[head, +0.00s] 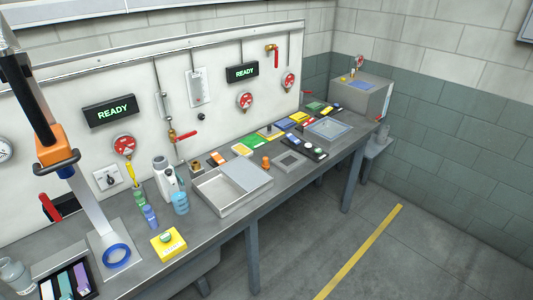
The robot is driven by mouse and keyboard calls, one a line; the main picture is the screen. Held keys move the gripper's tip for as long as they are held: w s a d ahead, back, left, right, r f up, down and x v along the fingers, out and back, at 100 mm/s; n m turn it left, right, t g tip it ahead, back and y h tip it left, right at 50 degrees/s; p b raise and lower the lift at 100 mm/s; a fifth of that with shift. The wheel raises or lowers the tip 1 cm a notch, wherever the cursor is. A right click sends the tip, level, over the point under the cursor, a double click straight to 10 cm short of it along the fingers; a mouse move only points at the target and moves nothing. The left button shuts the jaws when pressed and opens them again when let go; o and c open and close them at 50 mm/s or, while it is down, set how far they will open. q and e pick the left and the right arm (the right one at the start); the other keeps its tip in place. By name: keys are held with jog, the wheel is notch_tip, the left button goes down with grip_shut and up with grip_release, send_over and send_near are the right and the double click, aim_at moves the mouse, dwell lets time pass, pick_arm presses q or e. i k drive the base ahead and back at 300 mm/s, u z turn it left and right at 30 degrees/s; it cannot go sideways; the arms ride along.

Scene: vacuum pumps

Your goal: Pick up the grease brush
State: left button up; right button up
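A thin yellow handle (131,171) stands upright, tilted slightly, at a small green container (140,198) on the left part of the bench. It may be the grease brush; its lower end and any bristles are hidden or too small to tell. A blue-purple bottle (150,216) stands just in front of the green container. A white device (163,174) and a light-blue bottle (180,203) stand to the right. Neither of my grippers is in view.
The grey bench (215,228) runs along the wall. An open metal tray (222,204) lies mid-bench, and a yellow block (168,243) near the front edge. A tall black-and-orange fixture (55,151) rises at left above a blue ring (117,256). Floor right of the bench is clear.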

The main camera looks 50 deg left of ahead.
aim_at(265, 165)
jog(key=u, duration=0.6)
jog(key=i, duration=1.15)
jog(key=u, duration=0.95)
